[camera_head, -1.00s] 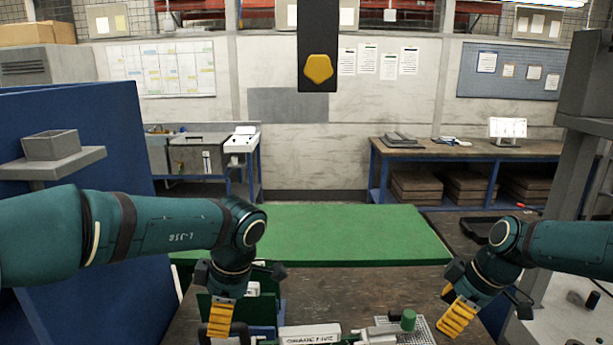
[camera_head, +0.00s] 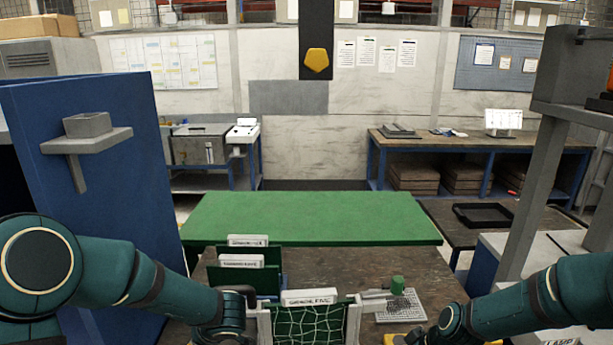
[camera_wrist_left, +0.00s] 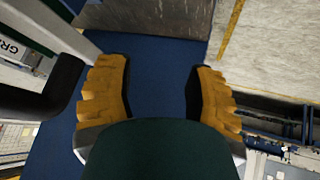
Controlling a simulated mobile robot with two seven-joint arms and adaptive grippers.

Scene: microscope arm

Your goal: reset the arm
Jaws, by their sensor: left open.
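A dark hanging column with a yellow five-sided part (camera_head: 317,60) is at the top centre of the head view. I cannot tell whether it is the arm meant. My left gripper (camera_wrist_left: 160,68) is open and empty over a dark blue surface in the left wrist view. A black curved handle (camera_wrist_left: 62,88) lies just left of its left finger, apart from the gap between the fingers; a black loop also shows in the head view (camera_head: 238,291). In the head view my left fingers are hidden. My right gripper (camera_head: 404,339) is cut off at the bottom edge.
Labelled frames (camera_head: 309,297), one with white netting, stand on the near table beside a green knob (camera_head: 397,284) and a pale grid plate (camera_head: 403,306). A green board (camera_head: 310,216) lies behind them. A blue panel (camera_head: 100,180) stands left. A grey post (camera_head: 537,165) stands right.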

